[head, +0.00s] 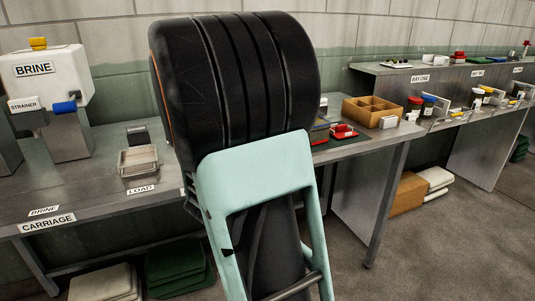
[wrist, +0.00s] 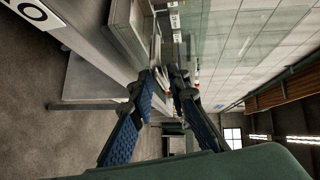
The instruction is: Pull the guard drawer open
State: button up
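I cannot pick out the guard drawer with certainty; my raised arm hides the middle of the grey bench (head: 70,185) in the head view. My gripper (wrist: 163,73) shows in the wrist view only, with two dark fingers and blue ribbed pads. The fingers are apart and nothing shows held between them. A grey metal box-like part (wrist: 124,28) lies just beyond the fingertips and to their left in the tilted wrist view. I cannot tell whether it is the drawer, or whether the fingers touch anything.
On the bench stand a white brine unit (head: 45,75) and a metal tray (head: 138,160) near the LOAD label (head: 142,189). A wooden divided box (head: 370,110) and a red item (head: 343,131) sit at right. Shelves (head: 450,70) line the back.

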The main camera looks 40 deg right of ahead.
jog(key=v, duration=0.9)
jog(key=shift+a, duration=0.1)
